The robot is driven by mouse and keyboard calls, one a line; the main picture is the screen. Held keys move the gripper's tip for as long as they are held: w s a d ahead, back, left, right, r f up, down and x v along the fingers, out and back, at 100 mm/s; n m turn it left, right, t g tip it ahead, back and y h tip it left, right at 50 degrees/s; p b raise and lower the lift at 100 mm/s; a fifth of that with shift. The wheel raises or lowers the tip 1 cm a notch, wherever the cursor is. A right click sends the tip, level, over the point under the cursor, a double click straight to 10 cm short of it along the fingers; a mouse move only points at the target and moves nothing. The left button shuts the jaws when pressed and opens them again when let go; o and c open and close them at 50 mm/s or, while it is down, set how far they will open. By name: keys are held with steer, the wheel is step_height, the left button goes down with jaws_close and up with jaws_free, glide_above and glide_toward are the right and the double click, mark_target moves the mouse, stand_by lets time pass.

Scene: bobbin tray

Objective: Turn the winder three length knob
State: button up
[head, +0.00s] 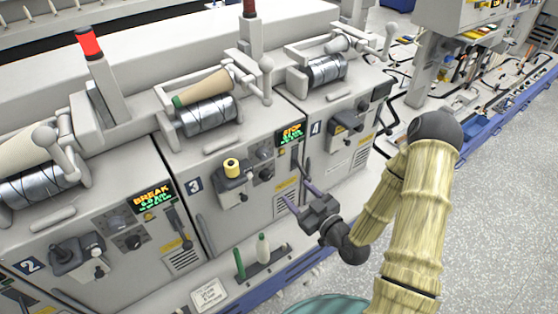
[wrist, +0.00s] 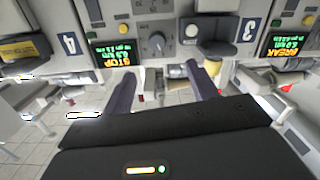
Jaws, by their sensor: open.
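Winder three, marked by a blue "3" plate (head: 194,185), stands in the middle of the head view. The plate also shows upside down in the wrist view (wrist: 249,30). Its dark round knob (head: 266,174) is on the front panel, left of and below the green and orange STOP display (head: 290,133). In the wrist view the knob (wrist: 155,42) has a pale pointer line and a scale around it. My gripper (head: 298,193) is open and empty in front of the panel, apart from the knob. In the wrist view its two fingers (wrist: 163,80) point toward the panel on either side of the knob.
A holder with a yellow-topped spool (head: 231,166) juts out left of the knob. A lever (head: 303,163) stands right of it. Winder four (head: 345,120) is to the right, and winder two (head: 75,265) to the left shows BREAK. Bobbins stand on the lower ledge (head: 277,262).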

steer(key=shift+d+r+t, duration=0.15)
steer(key=shift+d+t, duration=0.05)
steer(key=shift+t, duration=0.2)
steer(key=b, duration=0.3)
glide_toward(266, 157)
steer(key=x, duration=0.9)
steer(key=shift+w+a+r, duration=0.1)
steer(key=shift+a, duration=0.05)
